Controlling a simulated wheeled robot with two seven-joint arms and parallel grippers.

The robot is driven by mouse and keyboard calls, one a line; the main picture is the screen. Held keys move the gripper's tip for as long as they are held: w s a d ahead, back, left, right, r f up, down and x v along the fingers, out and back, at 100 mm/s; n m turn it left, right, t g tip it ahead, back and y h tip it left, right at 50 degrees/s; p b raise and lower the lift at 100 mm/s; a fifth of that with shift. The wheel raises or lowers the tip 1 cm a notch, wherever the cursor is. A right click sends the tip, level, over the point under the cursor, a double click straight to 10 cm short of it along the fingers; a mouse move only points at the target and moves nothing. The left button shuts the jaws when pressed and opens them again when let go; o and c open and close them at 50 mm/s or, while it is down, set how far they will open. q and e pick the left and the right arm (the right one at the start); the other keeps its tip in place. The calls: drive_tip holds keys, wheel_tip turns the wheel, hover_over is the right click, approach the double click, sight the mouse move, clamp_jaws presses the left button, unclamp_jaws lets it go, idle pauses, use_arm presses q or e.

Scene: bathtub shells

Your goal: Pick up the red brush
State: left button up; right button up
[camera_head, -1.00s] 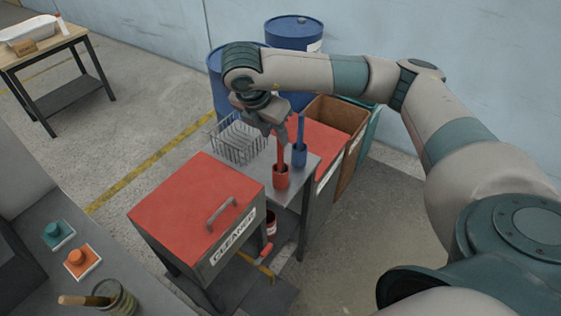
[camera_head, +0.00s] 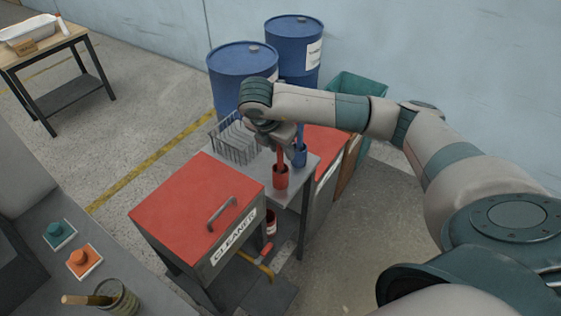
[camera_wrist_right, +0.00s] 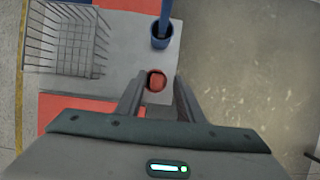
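The red brush (camera_head: 280,156) stands upright in a red holder (camera_head: 281,177) on a small grey table. In the right wrist view the red brush (camera_wrist_right: 156,81) is seen almost end-on, between and slightly beyond the fingertips. My right gripper (camera_head: 284,142) is over the brush, and its hand hides the top of the handle. In the wrist view the right gripper (camera_wrist_right: 159,80) is open, with one finger on each side of the brush and no clear contact. My left gripper is not in view.
A blue brush in a blue holder (camera_head: 299,157) stands close behind the red one. A wire rack (camera_head: 234,141) is on the left of the table. A red-topped cleaner box (camera_head: 195,205) is in front. Blue barrels (camera_head: 243,69) stand behind.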

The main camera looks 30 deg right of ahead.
sight(283, 155)
drive_tip(key=shift+w+d+f+p, duration=0.2)
drive_tip(key=shift+f+p, duration=0.2)
drive_tip(key=shift+p, duration=0.25)
drive_tip(key=p+x, duration=0.2)
drive_tip(key=x, duration=0.1)
drive_tip(key=shift+w+d+f, duration=0.1)
drive_tip(key=shift+w+f, duration=0.1)
drive_tip(key=shift+f, duration=0.4)
clamp_jaws()
